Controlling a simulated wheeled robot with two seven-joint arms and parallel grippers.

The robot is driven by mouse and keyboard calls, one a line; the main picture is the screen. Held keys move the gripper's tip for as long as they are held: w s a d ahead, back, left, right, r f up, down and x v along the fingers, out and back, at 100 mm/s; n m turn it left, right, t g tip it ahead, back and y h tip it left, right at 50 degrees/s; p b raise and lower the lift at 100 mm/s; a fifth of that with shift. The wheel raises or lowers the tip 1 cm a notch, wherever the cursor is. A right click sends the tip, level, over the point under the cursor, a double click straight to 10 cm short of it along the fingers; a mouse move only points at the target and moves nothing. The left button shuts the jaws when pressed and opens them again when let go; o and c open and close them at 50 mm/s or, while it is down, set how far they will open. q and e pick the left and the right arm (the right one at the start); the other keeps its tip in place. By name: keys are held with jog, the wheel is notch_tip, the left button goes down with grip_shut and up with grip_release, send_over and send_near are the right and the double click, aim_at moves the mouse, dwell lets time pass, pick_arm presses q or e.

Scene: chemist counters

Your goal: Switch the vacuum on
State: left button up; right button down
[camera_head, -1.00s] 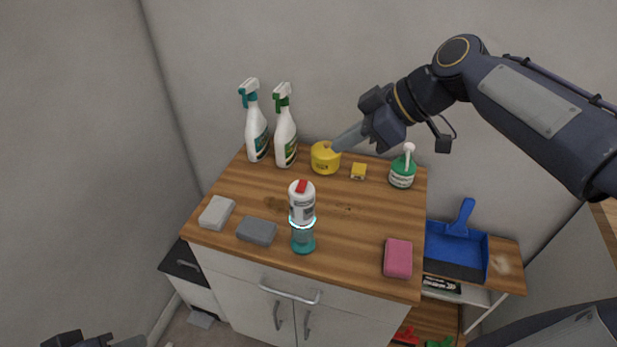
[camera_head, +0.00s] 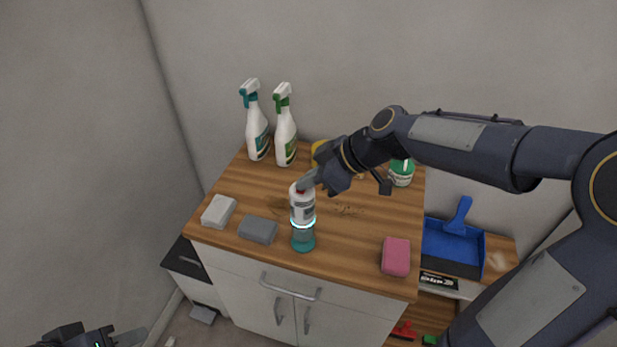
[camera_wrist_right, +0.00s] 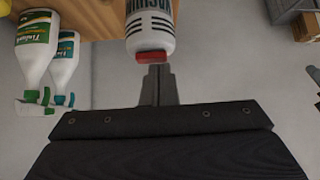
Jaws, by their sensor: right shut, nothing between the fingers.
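The vacuum (camera_head: 302,208) stands upright on the wooden counter top, with a white body, a teal clear lower part and a bright cyan ring between them. Its red button (camera_wrist_right: 153,57) is on top and shows in the right wrist view. My right gripper (camera_wrist_right: 157,68) is shut and empty, its fingertips at the red button, touching it or nearly so. In the head view the right gripper (camera_head: 301,184) comes down from the upper right and partly hides the button. My left gripper (camera_head: 130,338) is at the lower left corner, away from the counter; its opening is unclear.
Two spray bottles (camera_head: 286,135) stand at the back left. A white block (camera_head: 218,210) and grey sponge (camera_head: 258,229) lie left of the vacuum, a pink sponge (camera_head: 396,256) at right. A green bottle (camera_head: 401,175) and yellow tub (camera_head: 318,152) are partly hidden behind my arm.

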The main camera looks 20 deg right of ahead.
jog(key=shift+f+b, duration=0.45)
jog(key=shift+b, duration=0.5)
jog(key=shift+s+r, duration=0.15)
jog(key=shift+r, duration=0.15)
jog(key=shift+w+d, duration=0.1)
jog(key=shift+w, duration=0.1)
jog(key=shift+w+d+r, duration=0.1)
jog(key=shift+w+d, duration=0.25)
jog(key=shift+w, duration=0.2)
